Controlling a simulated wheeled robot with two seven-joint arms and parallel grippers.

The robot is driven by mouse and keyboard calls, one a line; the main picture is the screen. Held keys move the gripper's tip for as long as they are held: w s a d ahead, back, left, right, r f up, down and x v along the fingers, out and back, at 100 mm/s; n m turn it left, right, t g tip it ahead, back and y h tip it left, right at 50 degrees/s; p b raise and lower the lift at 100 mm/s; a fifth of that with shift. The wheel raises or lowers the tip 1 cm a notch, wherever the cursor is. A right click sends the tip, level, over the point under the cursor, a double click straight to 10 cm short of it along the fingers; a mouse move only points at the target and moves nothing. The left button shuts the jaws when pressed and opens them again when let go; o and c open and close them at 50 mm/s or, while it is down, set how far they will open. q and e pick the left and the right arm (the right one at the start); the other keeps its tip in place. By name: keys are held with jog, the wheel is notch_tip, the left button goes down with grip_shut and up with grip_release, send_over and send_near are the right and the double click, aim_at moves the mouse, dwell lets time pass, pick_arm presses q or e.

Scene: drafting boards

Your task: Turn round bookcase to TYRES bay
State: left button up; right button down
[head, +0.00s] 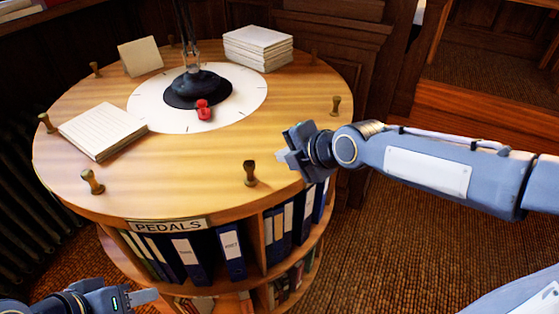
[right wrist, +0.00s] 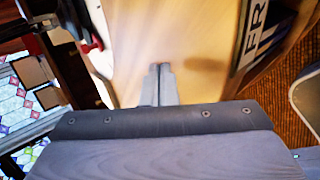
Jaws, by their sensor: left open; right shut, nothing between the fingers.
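The round bookcase (head: 190,190) has a light wooden top with several brass knobs standing around its rim. Its front bay carries a PEDALS label (head: 168,226); I see no TYRES label. My right gripper (head: 282,157) is shut and empty at the right part of the top, a little right of and behind the front knob (head: 250,172); I cannot tell whether it touches the top. In the right wrist view its closed fingers (right wrist: 160,72) point over the wood, left of a label starting FR (right wrist: 256,32). My left gripper (head: 150,296) is low at the front left, apart from the bookcase.
On the top are a lined paper stack (head: 102,131), a card (head: 140,56), a white pile (head: 258,47), and a dark lamp base (head: 197,89) with a red object (head: 204,110) on a white disc. A dark radiator (head: 20,190) stands left. Carpet (head: 400,240) is clear at right.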

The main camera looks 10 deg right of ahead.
aim_at(267, 177)
jog(key=shift+m, duration=0.3)
jog(key=a+b, duration=0.1)
jog(key=s+a+b, duration=0.1)
jog(key=b, duration=0.1)
jog(key=s+a+b, duration=0.1)
jog(key=b, duration=0.1)
jog(key=shift+a+f, duration=0.3)
jog(key=shift+a, duration=0.05)
jog(key=shift+s+a+r, duration=0.1)
jog(key=shift+a, duration=0.15)
jog(key=shift+a+r+t+b, duration=0.1)
jog(key=shift+t+b, duration=0.2)
jog(key=shift+r, duration=0.1)
jog(key=shift+s, duration=0.1)
jog(key=shift+m+h, duration=0.3)
jog(key=shift+h, duration=0.1)
jog(key=a+b, duration=0.1)
jog(key=s+a+b, duration=0.1)
jog(key=a, duration=0.1)
jog(key=a+b, duration=0.1)
jog(key=b, duration=0.1)
jog(key=shift+s+a+f, duration=0.2)
jog(key=shift+s, duration=0.05)
jog(key=shift+s+a, duration=0.1)
jog(key=shift+a, duration=0.25)
jog(key=shift+s+a+r+b, duration=0.1)
jog(key=shift+a+r+b, duration=0.1)
jog(key=shift+b, duration=0.1)
